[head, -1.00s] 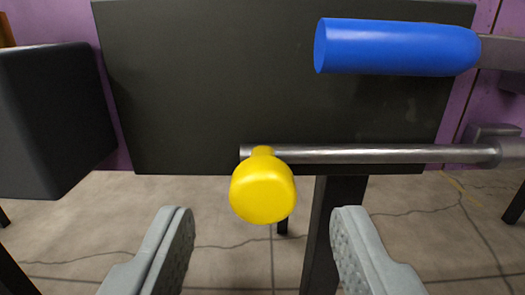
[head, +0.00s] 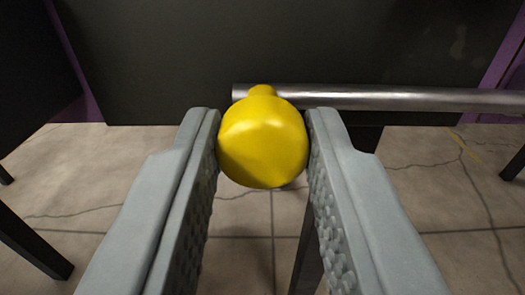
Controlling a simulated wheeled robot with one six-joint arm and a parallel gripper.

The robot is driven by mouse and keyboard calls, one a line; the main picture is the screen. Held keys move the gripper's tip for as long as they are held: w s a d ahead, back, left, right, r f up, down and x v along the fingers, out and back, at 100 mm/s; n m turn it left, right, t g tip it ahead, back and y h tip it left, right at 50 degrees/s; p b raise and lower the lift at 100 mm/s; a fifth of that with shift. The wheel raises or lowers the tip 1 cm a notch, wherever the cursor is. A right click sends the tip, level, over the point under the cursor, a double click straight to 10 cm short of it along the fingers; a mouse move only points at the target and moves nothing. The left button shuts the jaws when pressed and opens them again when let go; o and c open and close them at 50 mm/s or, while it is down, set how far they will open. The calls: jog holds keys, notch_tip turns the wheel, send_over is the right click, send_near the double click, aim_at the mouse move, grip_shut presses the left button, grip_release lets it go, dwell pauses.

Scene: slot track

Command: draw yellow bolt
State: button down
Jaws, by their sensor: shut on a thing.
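The yellow bolt shows as a round yellow knob (head: 262,142) on a short yellow neck, near the middle of the head view. The neck meets a horizontal grey metal rod (head: 390,98) close to the rod's left end. My gripper (head: 263,135) is shut on the yellow knob, with one grey ridged finger against each side of it. The rod runs off to the right edge of the view, so its far end is hidden.
A dark upright panel (head: 190,60) stands behind the rod. A black block (head: 35,60) is at the upper left. Dark legs stand on the tiled floor (head: 110,170). The space below the knob is open.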

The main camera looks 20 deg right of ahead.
jog(key=a, duration=0.1)
jog(key=w+a, duration=0.1)
jog(key=a, duration=0.3)
jog(key=shift+w+a, duration=0.25)
jog(key=shift+w, duration=0.15)
jog(key=c, duration=1.1)
grip_release()
jog(key=shift+a, duration=0.15)
jog(key=shift+c, duration=0.2)
jog(key=v, duration=1.7)
jog(key=shift+s, duration=0.2)
